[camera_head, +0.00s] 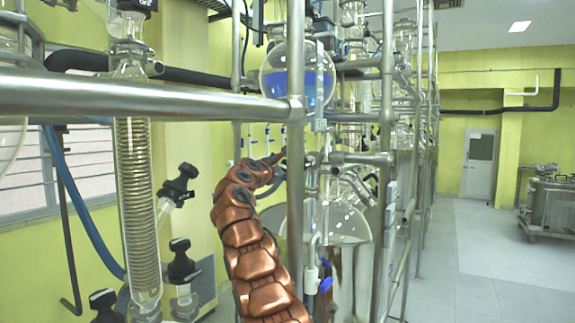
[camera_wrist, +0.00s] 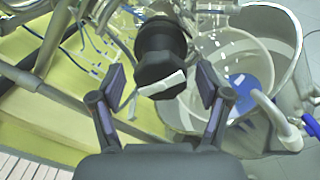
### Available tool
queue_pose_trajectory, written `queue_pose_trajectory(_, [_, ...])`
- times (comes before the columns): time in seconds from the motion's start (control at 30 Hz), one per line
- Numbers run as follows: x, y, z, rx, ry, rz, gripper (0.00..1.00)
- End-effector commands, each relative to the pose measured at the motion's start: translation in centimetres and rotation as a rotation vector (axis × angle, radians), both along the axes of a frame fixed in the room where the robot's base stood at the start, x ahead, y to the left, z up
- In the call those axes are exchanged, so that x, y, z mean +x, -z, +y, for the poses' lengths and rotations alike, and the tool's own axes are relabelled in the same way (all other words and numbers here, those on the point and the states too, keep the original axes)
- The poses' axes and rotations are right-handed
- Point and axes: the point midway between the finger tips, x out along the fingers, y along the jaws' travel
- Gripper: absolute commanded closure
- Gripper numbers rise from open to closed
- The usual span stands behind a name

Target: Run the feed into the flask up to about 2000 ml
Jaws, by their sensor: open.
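A round glass flask (camera_head: 299,84) hangs in the metal frame, with blue liquid filling roughly its lower half. I cannot read any scale marks on it. My gripper (camera_head: 284,163) is below the flask in the head view, small and partly hidden behind an upright pole. In the wrist view my gripper (camera_wrist: 161,88) is open, with one finger on each side of a black knob (camera_wrist: 160,58). Gaps show between the knob and both fingers. A white strip (camera_wrist: 161,84) crosses the knob's near end. Which line the knob belongs to cannot be told.
A thick horizontal rail (camera_head: 140,97) and an upright pole (camera_head: 296,200) stand close to my arm. A coiled glass condenser (camera_head: 138,200) is at the left. A large vessel (camera_wrist: 285,45) and a white pipe (camera_wrist: 275,115) lie right of my gripper.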

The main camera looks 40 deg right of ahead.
Motion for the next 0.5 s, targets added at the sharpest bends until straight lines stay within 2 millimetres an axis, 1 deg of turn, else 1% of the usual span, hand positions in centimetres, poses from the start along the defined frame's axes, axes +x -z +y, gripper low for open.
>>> queue_pose_trajectory(0.3, [0.02, 0.05, -0.08, 0.0, 0.001, 0.001, 0.25])
queue_pose_trajectory(0.5, [0.0, 0.03, -0.08, 0.0, 0.001, 0.001, 0.45])
